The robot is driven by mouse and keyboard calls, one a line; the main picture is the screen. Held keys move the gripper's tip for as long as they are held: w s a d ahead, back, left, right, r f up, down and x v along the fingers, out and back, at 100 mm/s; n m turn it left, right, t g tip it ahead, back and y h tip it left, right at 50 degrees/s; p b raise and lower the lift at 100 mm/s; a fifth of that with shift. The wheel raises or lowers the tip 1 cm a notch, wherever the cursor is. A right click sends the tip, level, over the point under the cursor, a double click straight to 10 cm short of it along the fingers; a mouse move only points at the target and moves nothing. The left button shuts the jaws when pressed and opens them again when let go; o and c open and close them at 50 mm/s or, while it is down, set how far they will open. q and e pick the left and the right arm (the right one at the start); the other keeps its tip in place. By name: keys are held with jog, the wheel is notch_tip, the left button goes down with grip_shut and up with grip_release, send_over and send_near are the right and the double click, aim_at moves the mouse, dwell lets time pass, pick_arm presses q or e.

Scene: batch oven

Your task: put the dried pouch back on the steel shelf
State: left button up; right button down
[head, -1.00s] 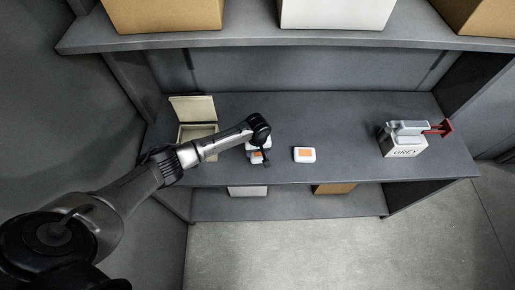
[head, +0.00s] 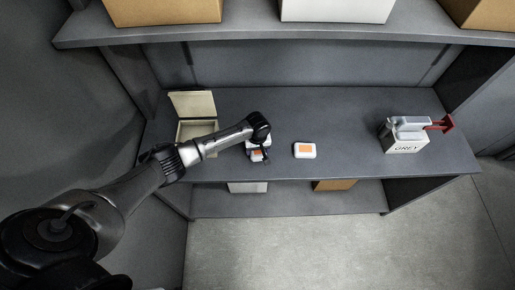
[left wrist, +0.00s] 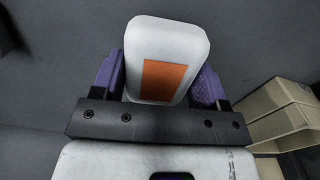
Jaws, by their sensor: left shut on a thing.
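The pouch in hand is white with an orange label and shows in the left wrist view (left wrist: 165,55). My left gripper (left wrist: 163,85) is shut on it, one purple finger pad on each side. In the head view the left gripper (head: 259,152) is at the steel shelf (head: 350,120), left of its middle; my wrist covers part of the held pouch (head: 257,156). I cannot tell whether the pouch touches the shelf. A second white pouch with an orange label (head: 305,150) lies flat on the shelf just right of it. My right gripper does not show.
An open cream box with raised lid (head: 192,103) stands at the shelf's left. A box marked GREY (head: 406,145) holding grey and red items stands at the right. Larger boxes (head: 337,10) stand on the board above. The shelf between the second pouch and the GREY box is clear.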

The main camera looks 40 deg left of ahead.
pick_arm(q)
jog(key=shift+f+b, duration=0.3)
jog(key=shift+f, duration=0.3)
jog(key=o, duration=1.1)
notch_tip(320, 180, up, 13)
jog(key=s+d+f+m+t+h, duration=0.1)
jog(key=s+d+f+m, duration=0.25)
jog(key=s+d, duration=0.35)
jog(key=s+d+f+m+t, duration=0.1)
jog(key=s+d+f+m, duration=0.1)
jog(key=s+d+m, duration=0.6)
jog(key=shift+t+y, duration=0.4)
jog(key=shift+t, duration=0.4)
jog(key=s+a+r, duration=0.1)
jog(key=s, duration=0.4)
jog(key=s+a+r, duration=0.1)
jog(key=s+r, duration=0.1)
jog(key=s, duration=0.4)
jog(key=s+a+r+p, duration=0.1)
jog(key=s+r, duration=0.1)
jog(key=s, duration=0.3)
jog(key=shift+s+a, duration=0.25)
jog(key=shift+a, duration=0.1)
